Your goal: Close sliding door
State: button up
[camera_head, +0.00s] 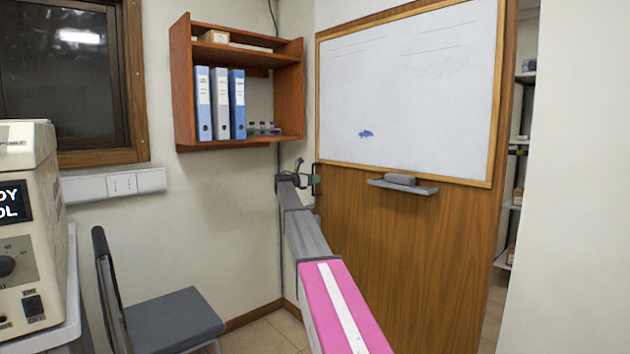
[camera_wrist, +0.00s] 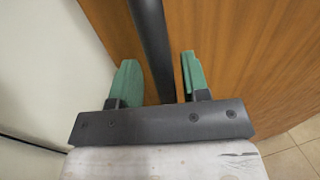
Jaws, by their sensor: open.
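The sliding door (camera_head: 400,260) is a brown wood panel with a whiteboard (camera_head: 410,90) on its upper part. It also fills much of the wrist view (camera_wrist: 240,50). An opening shows to the right of the door in the head view. A dark bar handle (camera_wrist: 152,40) runs along the door near its left edge. My gripper (camera_wrist: 160,75) is open, with its green fingertips one on each side of the handle. There appears to be a gap between the handle and the right finger. In the head view my gripper (camera_head: 314,179) is at the door's left edge, partly hidden.
Shelves (camera_head: 517,150) stand beyond the opening. A pale wall (camera_head: 575,180) is at the right. A dark chair (camera_head: 175,320), a beige machine (camera_head: 25,220) and a wall shelf with binders (camera_head: 240,140) are on the left. A grey ledge (camera_head: 403,187) juts from the door.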

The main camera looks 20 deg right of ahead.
jog(key=s+a, duration=0.1)
jog(key=a, duration=0.8)
jog(key=shift+s+a, duration=0.35)
jog(key=shift+s, duration=0.05)
jog(key=s+a+f+m+y, duration=0.2)
jog(key=s+f+m+y, duration=0.1)
jog(key=s+f, duration=0.75)
jog(key=s+a+f+m+g+y, duration=0.1)
jog(key=s+a+f+m+y, duration=0.15)
jog(key=s+f, duration=0.75)
jog(key=s+a+f+m+y, duration=0.25)
jog(key=s+f, duration=0.55)
jog(key=f, duration=0.4)
jog(key=s+a+f+m+y, duration=0.3)
jog(key=s+a+f+m, duration=0.1)
jog(key=s, duration=0.7)
jog(key=s+a+f+m+g+y, duration=0.1)
jog(key=s+a+f+m+y, duration=0.2)
jog(key=s, duration=0.8)
jog(key=s+a+f+m+g+y, duration=0.1)
jog(key=s+a+f+m+y, duration=0.2)
jog(key=s, duration=0.8)
notch_tip(320, 180, down, 4)
jog(key=shift+a+m+y, duration=0.3)
jog(key=shift+a+m, duration=0.75)
jog(key=shift+m, duration=0.05)
